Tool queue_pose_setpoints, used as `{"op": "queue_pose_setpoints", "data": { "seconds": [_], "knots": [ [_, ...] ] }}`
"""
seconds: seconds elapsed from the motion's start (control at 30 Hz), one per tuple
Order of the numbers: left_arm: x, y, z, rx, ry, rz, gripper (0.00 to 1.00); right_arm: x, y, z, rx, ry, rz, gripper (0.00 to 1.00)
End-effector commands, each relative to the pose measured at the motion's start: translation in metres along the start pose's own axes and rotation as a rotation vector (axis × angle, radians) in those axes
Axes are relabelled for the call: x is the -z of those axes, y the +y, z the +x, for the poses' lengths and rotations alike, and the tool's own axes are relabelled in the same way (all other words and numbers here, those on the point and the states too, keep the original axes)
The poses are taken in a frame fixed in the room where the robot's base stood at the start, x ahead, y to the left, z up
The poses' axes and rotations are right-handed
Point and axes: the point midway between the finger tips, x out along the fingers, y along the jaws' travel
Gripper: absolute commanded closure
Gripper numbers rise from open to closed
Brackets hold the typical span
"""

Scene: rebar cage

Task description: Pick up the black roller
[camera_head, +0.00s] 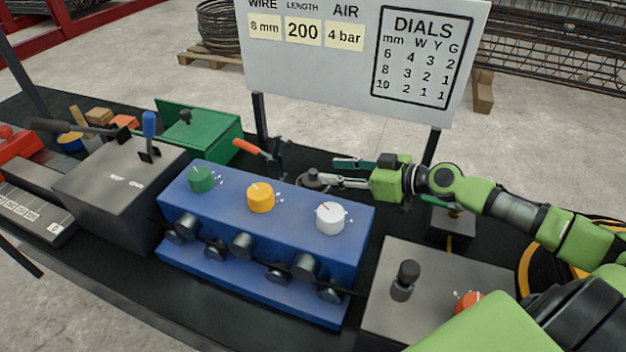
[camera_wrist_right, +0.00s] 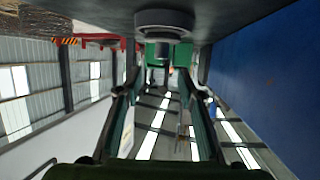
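The black roller, a dark round piece with a short stub (camera_head: 314,179), stands on the black bench just behind the blue box (camera_head: 262,285). It also shows in the wrist view (camera_wrist_right: 165,22), where the picture is upside down, as a grey disc at the top centre. My right gripper (camera_head: 330,171) reaches in from the right, behind the blue box, with its fingertips close to this piece. In the wrist view my right gripper (camera_wrist_right: 162,88) has its two fingers apart with nothing between them. I cannot tell whether a finger touches the piece. My left gripper is not in view.
The blue box carries green, yellow and white dials and several dark rollers on its front. A white sign (camera_head: 350,50) on posts stands behind. A green box (camera_head: 205,130), an orange-handled tool (camera_head: 258,148) and a grey box (camera_head: 120,185) stand to the left.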

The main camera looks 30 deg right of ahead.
Motion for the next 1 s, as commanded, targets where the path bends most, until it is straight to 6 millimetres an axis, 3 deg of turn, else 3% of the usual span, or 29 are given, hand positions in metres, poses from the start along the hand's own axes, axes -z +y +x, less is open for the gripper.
{"op": "queue_pose_setpoints", "data": {
  "seconds": [0.57, 0.8, 1.0],
  "knots": [
    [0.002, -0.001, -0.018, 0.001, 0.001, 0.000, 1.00, -0.001, 0.000, 0.034, 0.000, 0.002, 0.003, 0.64],
    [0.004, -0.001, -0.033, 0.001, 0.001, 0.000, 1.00, -0.007, -0.001, 0.064, 0.000, 0.003, 0.003, 0.64],
    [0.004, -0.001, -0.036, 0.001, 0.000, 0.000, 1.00, -0.010, -0.002, 0.077, 0.001, 0.000, 0.000, 0.64]
  ]
}}
